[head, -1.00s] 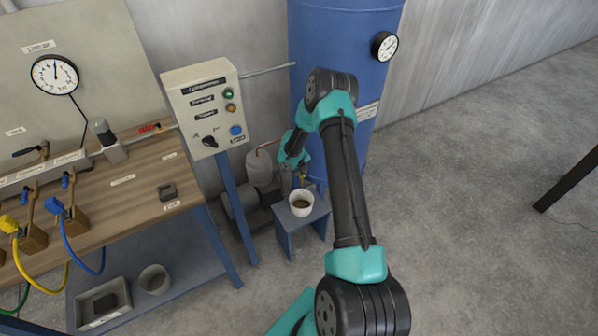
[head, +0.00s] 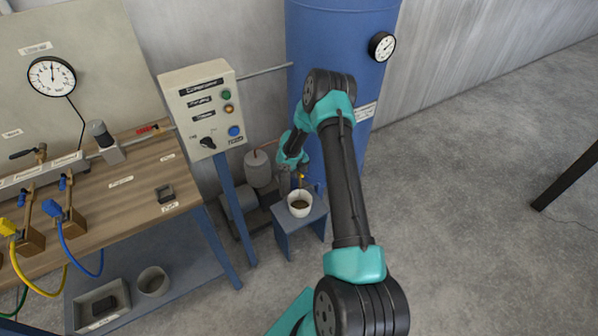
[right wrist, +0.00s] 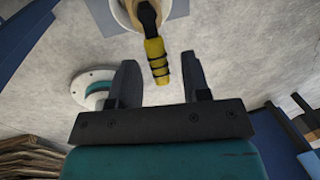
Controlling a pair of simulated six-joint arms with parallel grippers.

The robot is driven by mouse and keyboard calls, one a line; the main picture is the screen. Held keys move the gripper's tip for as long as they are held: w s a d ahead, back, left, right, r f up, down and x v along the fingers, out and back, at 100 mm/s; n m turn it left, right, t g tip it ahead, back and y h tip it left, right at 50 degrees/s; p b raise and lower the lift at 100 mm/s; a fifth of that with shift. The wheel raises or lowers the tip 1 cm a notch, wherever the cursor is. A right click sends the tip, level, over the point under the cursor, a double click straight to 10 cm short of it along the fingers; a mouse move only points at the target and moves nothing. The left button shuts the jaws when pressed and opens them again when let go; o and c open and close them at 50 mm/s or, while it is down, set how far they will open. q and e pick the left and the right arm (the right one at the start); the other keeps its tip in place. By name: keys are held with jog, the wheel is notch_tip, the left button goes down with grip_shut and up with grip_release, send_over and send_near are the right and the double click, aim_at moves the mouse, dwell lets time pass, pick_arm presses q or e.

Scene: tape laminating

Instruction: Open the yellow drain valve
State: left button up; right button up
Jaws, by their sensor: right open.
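The yellow drain valve handle (right wrist: 157,58), ringed with dark bands, shows in the right wrist view between the two dark fingers of my right gripper (right wrist: 160,66). The fingers are apart, with a gap on each side of the handle. In the head view the yellow handle (head: 299,177) is a small spot low beside the blue tank (head: 340,45), just above a white cup (head: 299,203). My right gripper (head: 291,181) is beside it there, small and partly hidden by its own wrist. My left gripper is not in view.
The cup, with dark contents, stands on a small blue stool (head: 288,236). A grey control box (head: 203,105) on a blue post and a workbench (head: 120,190) stand to the left. A grey motor unit (head: 240,203) sits behind the stool.

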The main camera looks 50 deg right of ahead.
jog(key=shift+r, duration=0.1)
jog(key=w+a+r, duration=0.1)
jog(key=a+r, duration=0.2)
jog(key=r, duration=1.4)
jog(key=shift+a, duration=0.15)
jog(key=shift+f, duration=0.1)
